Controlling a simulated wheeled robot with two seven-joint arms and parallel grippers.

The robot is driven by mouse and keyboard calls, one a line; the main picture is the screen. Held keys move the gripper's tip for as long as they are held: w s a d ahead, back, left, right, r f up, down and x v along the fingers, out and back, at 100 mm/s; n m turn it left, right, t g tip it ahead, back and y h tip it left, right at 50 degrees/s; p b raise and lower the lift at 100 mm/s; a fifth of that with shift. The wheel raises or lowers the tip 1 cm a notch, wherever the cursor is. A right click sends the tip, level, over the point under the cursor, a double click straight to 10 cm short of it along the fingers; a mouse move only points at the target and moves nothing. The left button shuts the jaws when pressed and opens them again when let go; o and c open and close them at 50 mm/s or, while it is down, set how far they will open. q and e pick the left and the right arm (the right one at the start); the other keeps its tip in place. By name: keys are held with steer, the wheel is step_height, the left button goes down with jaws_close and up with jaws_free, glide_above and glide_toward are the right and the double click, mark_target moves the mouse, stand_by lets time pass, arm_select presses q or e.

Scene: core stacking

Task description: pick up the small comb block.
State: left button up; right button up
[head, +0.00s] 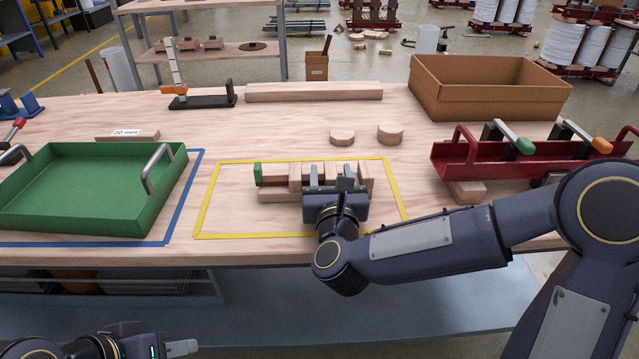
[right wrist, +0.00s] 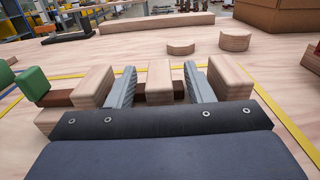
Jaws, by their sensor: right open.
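A row of light wooden blocks with gaps like comb teeth (head: 295,178) lies inside the yellow rectangle, with darker brown wood between the teeth and a green end piece (head: 258,173) at its left. I cannot tell which part is the small comb block. My right gripper (head: 330,178) is open over the row. In the right wrist view its fingers (right wrist: 159,88) stand on either side of the middle wooden tooth (right wrist: 160,80), with gaps visible beside it. The palm hides the lower front. My left gripper (head: 182,348) is low at the bottom left, below the table top; its jaw opening is unclear.
A green tray (head: 85,228) with metal handles stands left in a blue outline. A red rack with clamps (head: 450,170) and a cardboard box (head: 490,92) are at the right. Two rounded wooden pieces (head: 342,138) and a long beam (head: 313,91) lie behind the row.

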steer(key=shift+w, duration=0.65)
jaws_close()
steer(key=shift+r, duration=0.15)
